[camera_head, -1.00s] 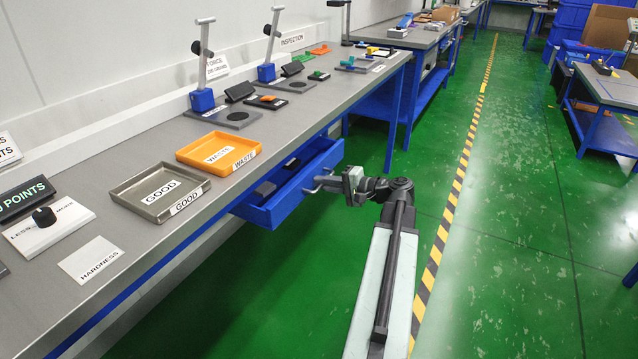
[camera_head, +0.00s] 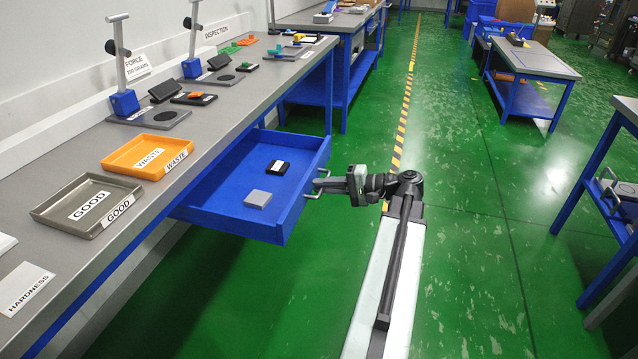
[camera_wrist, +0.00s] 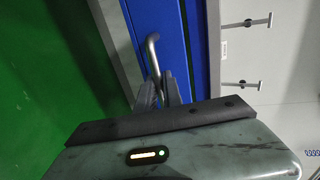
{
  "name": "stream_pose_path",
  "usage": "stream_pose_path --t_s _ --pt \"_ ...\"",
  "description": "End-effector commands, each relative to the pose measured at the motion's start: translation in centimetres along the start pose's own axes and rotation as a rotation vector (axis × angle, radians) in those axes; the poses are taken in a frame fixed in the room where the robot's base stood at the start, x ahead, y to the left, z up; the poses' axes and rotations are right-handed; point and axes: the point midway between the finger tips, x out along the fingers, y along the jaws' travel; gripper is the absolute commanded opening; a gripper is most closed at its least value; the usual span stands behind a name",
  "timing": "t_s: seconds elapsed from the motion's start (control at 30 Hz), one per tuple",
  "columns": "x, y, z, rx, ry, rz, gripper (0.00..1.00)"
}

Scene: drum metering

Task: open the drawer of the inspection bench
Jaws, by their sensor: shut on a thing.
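The blue drawer (camera_head: 232,206) of the inspection bench (camera_head: 232,112) stands pulled well out from under the worktop. A grey block (camera_head: 258,198) and a small black item with a white label (camera_head: 277,167) lie inside it. The drawer's metal handle (camera_head: 318,193) is on its front face. My gripper (camera_head: 332,184) is at the handle, shut on it. In the wrist view, the handle (camera_wrist: 153,48) runs down between the jaws (camera_wrist: 158,92), next to the blue drawer front (camera_wrist: 160,25).
An orange WASTE tray (camera_head: 122,153) and a grey GOOD tray (camera_head: 62,202) sit on the worktop above the drawer. Blue bench legs stand behind the drawer. Green floor (camera_head: 470,240) is open to the right, with other tables beyond.

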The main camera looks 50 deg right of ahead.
Motion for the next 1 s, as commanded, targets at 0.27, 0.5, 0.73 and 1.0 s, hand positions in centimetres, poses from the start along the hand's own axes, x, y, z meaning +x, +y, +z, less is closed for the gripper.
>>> stream_pose_path --t_s 0.27,0.5,0.73,1.0 --pt "0.8 -0.2 0.1 -0.004 -0.007 -0.002 0.0" --pt "1.3 -0.4 0.3 -0.005 -0.013 -0.003 0.2" --pt "1.2 -0.4 0.4 -0.005 -0.017 -0.002 0.2" --pt "-3.2 -0.6 0.2 -0.004 -0.014 -0.002 0.2"
